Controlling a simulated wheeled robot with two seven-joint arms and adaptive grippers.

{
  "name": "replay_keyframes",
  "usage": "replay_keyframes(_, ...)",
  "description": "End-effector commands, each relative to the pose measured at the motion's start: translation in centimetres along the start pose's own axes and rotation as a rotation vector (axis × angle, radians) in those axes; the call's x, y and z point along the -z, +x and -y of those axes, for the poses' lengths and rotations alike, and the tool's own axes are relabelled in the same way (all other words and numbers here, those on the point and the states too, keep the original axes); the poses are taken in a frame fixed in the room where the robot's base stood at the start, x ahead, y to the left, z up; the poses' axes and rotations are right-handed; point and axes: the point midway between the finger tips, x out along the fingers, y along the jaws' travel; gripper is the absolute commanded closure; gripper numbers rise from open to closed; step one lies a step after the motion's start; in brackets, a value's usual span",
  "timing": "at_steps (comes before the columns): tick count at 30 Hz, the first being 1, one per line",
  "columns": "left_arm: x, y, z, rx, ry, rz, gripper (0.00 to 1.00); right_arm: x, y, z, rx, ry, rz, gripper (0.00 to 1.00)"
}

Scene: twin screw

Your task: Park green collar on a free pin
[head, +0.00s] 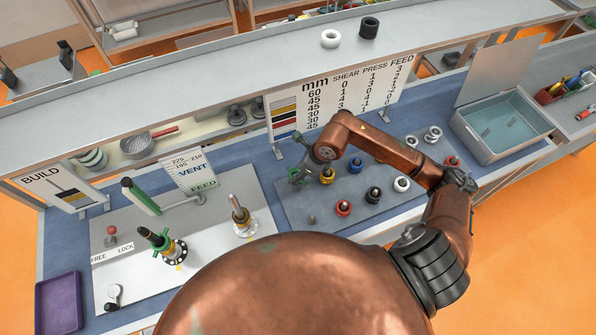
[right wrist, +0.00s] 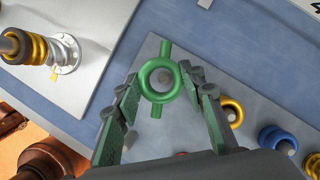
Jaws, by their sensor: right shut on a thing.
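The green collar (right wrist: 146,82) is a ring with two opposite tabs. My right gripper (right wrist: 162,88) is shut on it. In the head view this gripper (head: 303,174) is over the back left corner of the grey pin board (head: 290,205). A grey round pin top (right wrist: 165,80) shows through the collar's hole; I cannot tell whether the collar is around the pin or above it. A bare pin (head: 311,219) stands at the board's front left. My left gripper is not in view.
Yellow (head: 327,177), red (head: 344,208), blue (head: 374,194) and white (head: 402,184) collars sit on the board. To the left, a black-and-green post (head: 160,241) and a yellow-ringed post (head: 241,215) stand on a white plate. A grey bin (head: 500,126) is at right.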

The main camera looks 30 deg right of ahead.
Motion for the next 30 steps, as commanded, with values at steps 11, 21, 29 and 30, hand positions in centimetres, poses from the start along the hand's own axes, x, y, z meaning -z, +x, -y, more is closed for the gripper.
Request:
replay_keyframes(11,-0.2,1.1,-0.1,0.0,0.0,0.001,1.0,1.0,2.1,0.0,-0.001,0.003,0.001,0.93)
replay_keyframes(21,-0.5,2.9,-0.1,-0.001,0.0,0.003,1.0,1.8,4.0,0.0,0.0,0.002,-0.001,0.93)
replay_keyframes(29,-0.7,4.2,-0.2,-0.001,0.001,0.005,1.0,2.2,5.1,0.0,0.0,0.002,0.0,0.93)
replay_keyframes(30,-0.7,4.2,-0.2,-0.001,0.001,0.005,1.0,2.3,5.2,0.0,0.0,0.002,0.0,0.93)
